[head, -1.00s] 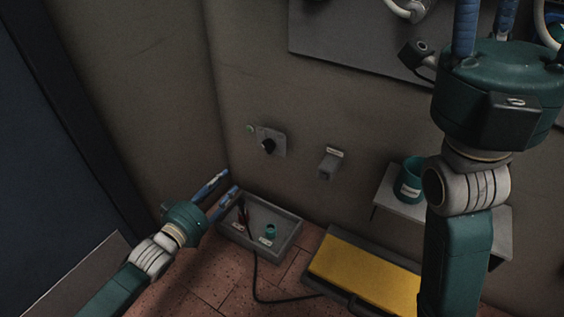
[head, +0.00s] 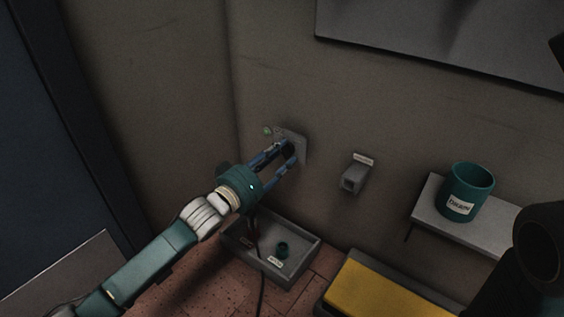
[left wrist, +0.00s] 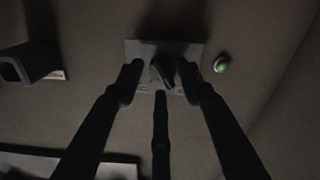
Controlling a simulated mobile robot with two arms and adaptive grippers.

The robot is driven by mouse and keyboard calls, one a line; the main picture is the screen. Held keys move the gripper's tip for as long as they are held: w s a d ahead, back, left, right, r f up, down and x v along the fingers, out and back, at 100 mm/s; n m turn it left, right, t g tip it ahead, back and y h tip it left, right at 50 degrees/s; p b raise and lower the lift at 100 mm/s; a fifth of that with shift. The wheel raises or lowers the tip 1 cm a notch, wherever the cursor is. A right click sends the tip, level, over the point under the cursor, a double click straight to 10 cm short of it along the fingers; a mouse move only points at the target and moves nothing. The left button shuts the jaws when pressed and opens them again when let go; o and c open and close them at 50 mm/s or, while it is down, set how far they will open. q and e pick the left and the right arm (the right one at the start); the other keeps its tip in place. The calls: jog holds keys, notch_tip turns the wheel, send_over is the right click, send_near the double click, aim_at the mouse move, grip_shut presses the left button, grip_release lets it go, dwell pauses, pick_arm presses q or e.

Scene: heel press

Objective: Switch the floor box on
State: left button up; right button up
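A dark knob (head: 288,149) sits on a small grey wall plate (head: 301,141). The left wrist view shows the knob (left wrist: 164,71) and its plate (left wrist: 140,48) too. A small green lamp (head: 267,130) is beside the plate; it is green in the left wrist view (left wrist: 221,64). My left gripper (head: 280,155) is at the plate, its fingers open on either side of the knob, with gaps visible in the left wrist view (left wrist: 160,80). Contact is not visible. A yellow-topped box (head: 375,290) lies on the floor. My right gripper is out of view.
A grey wall holder (head: 354,178) is right of the knob. A shelf (head: 428,208) carries a labelled teal cup (head: 471,188). Wall surrounds the plate.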

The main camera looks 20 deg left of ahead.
pick_arm(q)
jog(key=shift+w+d, duration=0.2)
jog(key=shift+w, duration=0.35)
grip_shut()
